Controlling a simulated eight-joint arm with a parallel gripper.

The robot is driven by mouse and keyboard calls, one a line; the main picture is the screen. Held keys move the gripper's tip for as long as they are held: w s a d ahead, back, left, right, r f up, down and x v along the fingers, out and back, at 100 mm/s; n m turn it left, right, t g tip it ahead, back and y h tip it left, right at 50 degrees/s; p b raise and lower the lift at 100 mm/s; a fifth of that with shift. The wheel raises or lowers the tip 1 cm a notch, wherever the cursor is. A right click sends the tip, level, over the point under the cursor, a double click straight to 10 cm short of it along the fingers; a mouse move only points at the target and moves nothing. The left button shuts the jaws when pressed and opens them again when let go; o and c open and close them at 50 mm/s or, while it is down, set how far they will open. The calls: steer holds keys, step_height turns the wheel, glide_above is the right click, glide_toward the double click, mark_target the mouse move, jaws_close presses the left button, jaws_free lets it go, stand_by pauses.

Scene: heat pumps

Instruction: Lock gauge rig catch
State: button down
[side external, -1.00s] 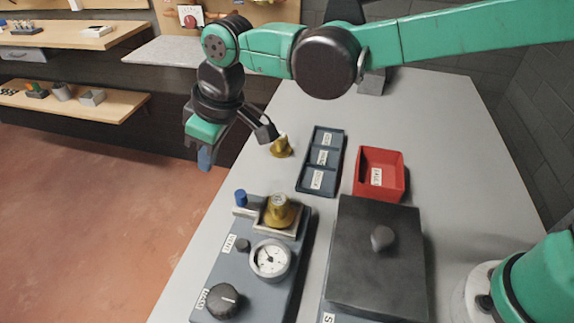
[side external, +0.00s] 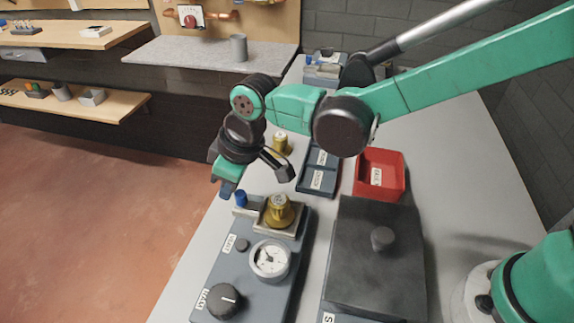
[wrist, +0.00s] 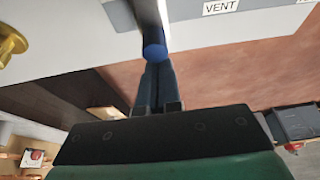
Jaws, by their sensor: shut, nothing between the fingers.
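The gauge rig (side external: 258,240) is a grey-blue box with a white dial, a black knob and a brass fitting (side external: 279,212) seated in a metal holder. The catch (side external: 240,198) is a small blue-capped post at the holder's left end. It also shows as a blue tip (wrist: 154,50) in the wrist view. My gripper (side external: 228,188) is shut and empty, with its fingers close to the catch on its upper left. In the wrist view my shut fingers (wrist: 155,80) point at the blue tip; I cannot tell whether they touch it.
A second brass fitting (side external: 281,143) stands farther back on the bench. A dark compartment tray (side external: 318,181) and a red bin (side external: 380,172) lie right of it. A dark box with a round knob (side external: 376,262) stands right of the rig. The bench's left edge runs beside the rig.

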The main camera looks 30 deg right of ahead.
steer(key=shift+s+d, duration=1)
steer(key=shift+d, duration=0.1)
steer(key=shift+t, duration=0.3)
steer(key=w+a, duration=0.3)
steer(key=shift+w+a+r, duration=0.15)
steer(key=shift+w+a, duration=0.15)
steer(key=v, duration=1)
steer(key=s+d+f+m+t+h, duration=0.1)
steer(key=s+d+m+t, duration=0.1)
steer(key=d, duration=0.9)
steer(key=s+d+f+m+t+h, duration=0.1)
steer(key=s+d+m, duration=0.4)
steer(key=d, duration=0.7)
steer(key=shift+s+m+t+h, duration=0.35)
steer(key=shift+m+t, duration=0.15)
steer(key=shift+m, duration=0.5)
